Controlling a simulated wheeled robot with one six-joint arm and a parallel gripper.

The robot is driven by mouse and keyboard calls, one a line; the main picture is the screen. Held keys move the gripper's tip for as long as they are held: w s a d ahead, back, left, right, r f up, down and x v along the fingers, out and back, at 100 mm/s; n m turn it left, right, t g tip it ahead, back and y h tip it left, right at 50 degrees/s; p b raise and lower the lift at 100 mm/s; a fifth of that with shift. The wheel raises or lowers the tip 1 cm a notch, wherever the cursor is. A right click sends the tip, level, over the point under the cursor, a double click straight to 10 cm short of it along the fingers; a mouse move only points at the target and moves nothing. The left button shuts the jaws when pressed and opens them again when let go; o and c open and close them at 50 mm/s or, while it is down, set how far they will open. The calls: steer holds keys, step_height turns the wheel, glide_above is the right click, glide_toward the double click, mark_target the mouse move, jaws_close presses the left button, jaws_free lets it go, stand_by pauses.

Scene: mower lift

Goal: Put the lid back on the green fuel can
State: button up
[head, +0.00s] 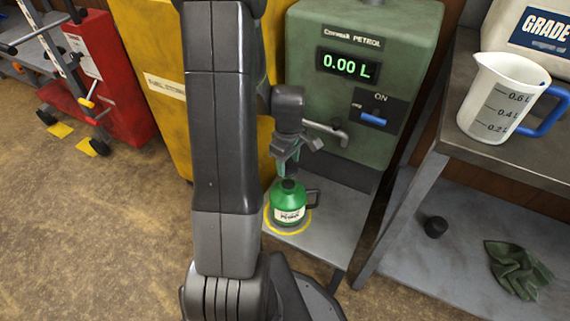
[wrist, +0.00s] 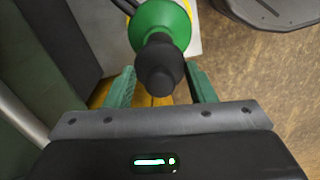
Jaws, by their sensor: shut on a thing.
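The green fuel can (head: 289,207) stands upright on the grey shelf below the petrol pump, inside a yellow ring. It has a pale label and a dark handle on its right. Its green top also shows in the wrist view (wrist: 172,18). My gripper (head: 287,166) points down just above the can's top. In the wrist view its green fingers (wrist: 157,87) are shut on a black lid (wrist: 157,79). The lid lines up with the can's top and hides its mouth. I cannot tell whether the lid touches the can.
The green petrol pump (head: 365,60) stands right behind the can and reads 0.00 L. A bench (head: 510,160) on the right carries a white measuring jug (head: 500,98). Its lower shelf holds a small black piece (head: 435,226) and a green glove (head: 517,267). Open floor lies at left.

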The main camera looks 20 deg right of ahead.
steer(key=shift+f+b, duration=2.4)
steer(key=shift+f, duration=0.8)
steer(key=shift+f, duration=0.1)
steer(key=o, duration=1.6)
steer(key=shift+r+p, duration=2.95)
steer(key=shift+r, duration=0.6)
